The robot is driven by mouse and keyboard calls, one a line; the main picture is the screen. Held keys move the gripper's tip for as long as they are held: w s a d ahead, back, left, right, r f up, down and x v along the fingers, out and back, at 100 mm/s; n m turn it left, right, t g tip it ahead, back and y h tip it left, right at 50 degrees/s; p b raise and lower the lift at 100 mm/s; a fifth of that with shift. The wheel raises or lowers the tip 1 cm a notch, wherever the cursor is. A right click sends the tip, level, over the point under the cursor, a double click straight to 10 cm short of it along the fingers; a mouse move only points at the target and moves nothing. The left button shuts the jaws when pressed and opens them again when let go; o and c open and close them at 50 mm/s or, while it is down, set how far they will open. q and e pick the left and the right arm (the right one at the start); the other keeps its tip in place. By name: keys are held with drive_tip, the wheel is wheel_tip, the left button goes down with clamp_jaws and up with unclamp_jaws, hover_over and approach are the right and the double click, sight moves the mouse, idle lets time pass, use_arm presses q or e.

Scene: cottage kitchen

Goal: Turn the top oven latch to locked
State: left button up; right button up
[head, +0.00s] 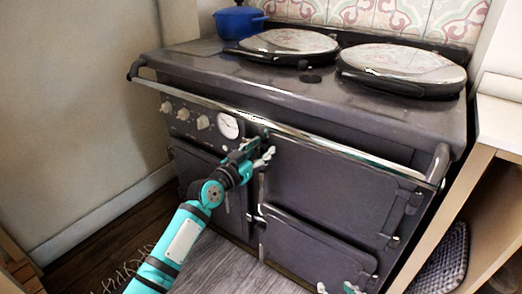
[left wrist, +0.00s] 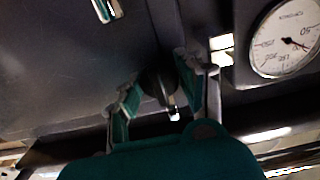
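The top oven door (head: 330,180) is the large dark upper-right door of the range, and it looks closed. My left gripper (head: 259,152) is at this door's upper left edge, below the round gauge. In the left wrist view, my left gripper's fingers (left wrist: 158,88) are apart. The dark latch (left wrist: 158,82) with a shiny tip lies between them. I cannot tell whether either finger touches it. In the head view the gripper hides the latch. A small teal and pale part, apparently my right gripper (head: 351,288), shows at the bottom edge, mostly cut off.
The gauge (head: 229,126) and several knobs (head: 203,122) are left of the latch. A chrome rail (head: 330,147) runs along the front above the doors. A lower door (head: 315,248) is below. A wooden counter (head: 500,140) stands close on the right.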

use_arm(q)
clamp_jaws()
drive_tip(key=shift+n, duration=0.3)
use_arm(e)
drive_tip(key=shift+s+f, duration=0.1)
use_arm(q)
drive_tip(key=shift+n, duration=0.3)
drive_tip(key=n+p, duration=0.1)
drive_tip(key=n, duration=0.2)
drive_tip(key=n+p, duration=0.2)
drive_tip(key=n, duration=0.7)
drive_tip(key=shift+a, duration=0.1)
drive_tip(key=shift+f+n+p, duration=0.1)
drive_tip(key=shift+n+p, duration=0.65)
drive_tip(key=shift+n, duration=1.55)
use_arm(e)
drive_tip(key=s+d+f+g+h, duration=0.1)
drive_tip(key=s+d+f+g, duration=0.1)
drive_tip(key=s, duration=0.4)
drive_tip(key=s+d+f+g+h, duration=0.1)
drive_tip(key=s+d+g, duration=0.1)
drive_tip(key=s+g, duration=0.3)
drive_tip(key=shift+s+f, duration=0.4)
drive_tip(key=shift+s, duration=0.05)
